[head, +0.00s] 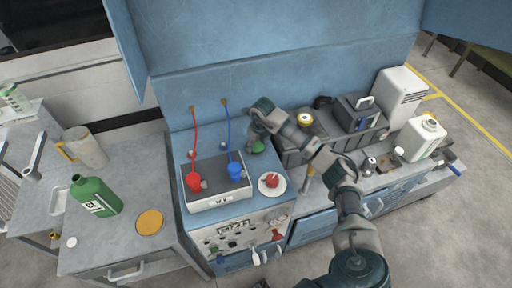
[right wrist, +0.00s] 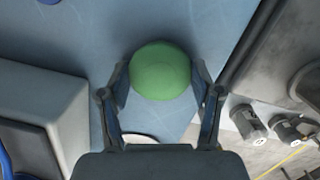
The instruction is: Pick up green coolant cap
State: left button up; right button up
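The green coolant cap (head: 258,147) is on the blue bench top, right of the panel box with the red and blue caps. My right gripper (head: 256,130) is right above it and hides part of it. In the right wrist view the cap (right wrist: 160,70) is a round green dome between the two fingertips of my right gripper (right wrist: 160,88). The fingers are spread wide, one on each side of the cap. Whether they touch it I cannot tell. My left gripper is not in view.
A white plate with a red cap (head: 271,180) lies just in front. The panel box (head: 214,193) stands close on the left, with red and blue hoses behind. Dark bins (head: 290,157) are on the right. A green bottle (head: 95,196) stands on the left table.

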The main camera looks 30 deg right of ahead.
jog(key=c, duration=0.4)
jog(key=shift+a, duration=0.15)
jog(key=shift+c, duration=0.6)
